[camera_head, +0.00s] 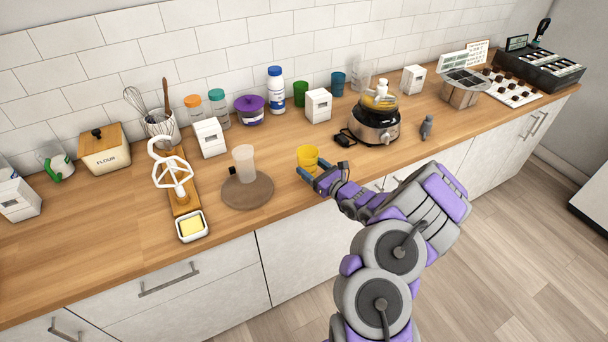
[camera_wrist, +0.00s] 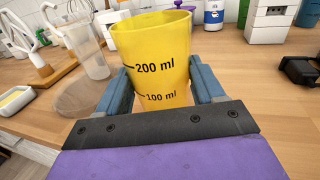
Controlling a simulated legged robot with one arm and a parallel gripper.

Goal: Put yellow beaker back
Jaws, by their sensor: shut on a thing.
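The yellow beaker (camera_head: 307,157) is upright between the fingers of my gripper (camera_head: 318,177) near the front edge of the counter. In the wrist view the beaker (camera_wrist: 153,58) shows black 200 ml and 100 ml marks, and my gripper's blue fingers (camera_wrist: 155,92) press on both its sides. Its base is hidden by my gripper, so I cannot tell whether it touches the counter. A green beaker (camera_head: 300,94) and a blue beaker (camera_head: 338,84) stand at the back by the wall, with a clear beaker (camera_head: 361,78) beside the blue one.
A clear cup (camera_head: 244,164) stands on a round brown board (camera_head: 262,191) left of the beaker. A white box (camera_head: 318,106) stands in front of the green and blue beakers. A food processor (camera_head: 376,121) and black plug (camera_head: 344,139) are to the right. Some bare counter (camera_head: 285,140) lies behind the beaker.

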